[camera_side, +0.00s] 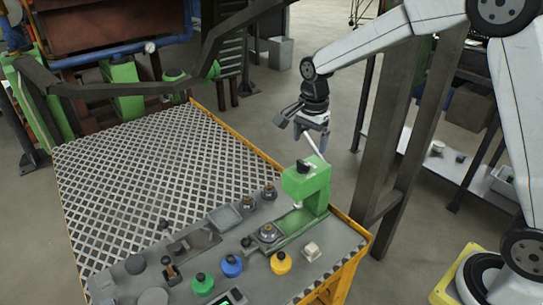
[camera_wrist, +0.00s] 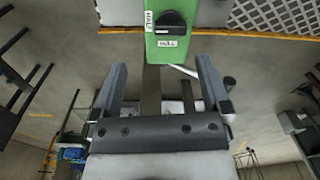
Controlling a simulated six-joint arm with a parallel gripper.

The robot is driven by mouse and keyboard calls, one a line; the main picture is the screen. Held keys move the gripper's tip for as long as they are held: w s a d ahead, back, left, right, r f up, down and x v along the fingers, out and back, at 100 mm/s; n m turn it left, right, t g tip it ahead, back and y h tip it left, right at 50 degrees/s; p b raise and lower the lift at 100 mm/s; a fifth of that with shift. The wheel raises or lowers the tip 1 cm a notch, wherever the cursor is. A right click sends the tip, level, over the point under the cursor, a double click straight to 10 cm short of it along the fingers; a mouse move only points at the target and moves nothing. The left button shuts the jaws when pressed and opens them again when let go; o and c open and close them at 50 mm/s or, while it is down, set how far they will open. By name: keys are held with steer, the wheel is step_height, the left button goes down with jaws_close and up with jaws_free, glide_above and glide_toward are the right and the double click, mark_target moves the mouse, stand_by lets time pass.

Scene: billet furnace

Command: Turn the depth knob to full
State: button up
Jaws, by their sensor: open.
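A black knob (camera_side: 303,166) sits on top of a green housing (camera_side: 318,190) at the right side of the console. In the wrist view the knob (camera_wrist: 172,22) is a dark round dial on the green housing (camera_wrist: 152,50), with small white labels beside it; their lettering is hard to read. My gripper (camera_side: 303,128) is open and empty, above the housing and apart from it. In the wrist view my gripper (camera_wrist: 161,70) has its fingers spread wide, with the knob beyond the fingertips and slightly right of centre.
The console (camera_side: 180,272) carries green, blue and yellow buttons and several dark knobs. A perforated plate (camera_side: 130,175) covers its left part. A dark steel post (camera_side: 392,130) stands to the right.

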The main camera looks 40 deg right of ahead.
mark_target(303, 163)
steer(key=shift+w+r+m, duration=0.2)
steer(key=shift+w+m, duration=0.55)
steer(key=shift+m, duration=0.15)
steer(key=shift+f, duration=3.9)
steer(key=shift+c, duration=0.2)
steer(key=c, duration=1.2)
steer(key=shift+c, duration=0.2)
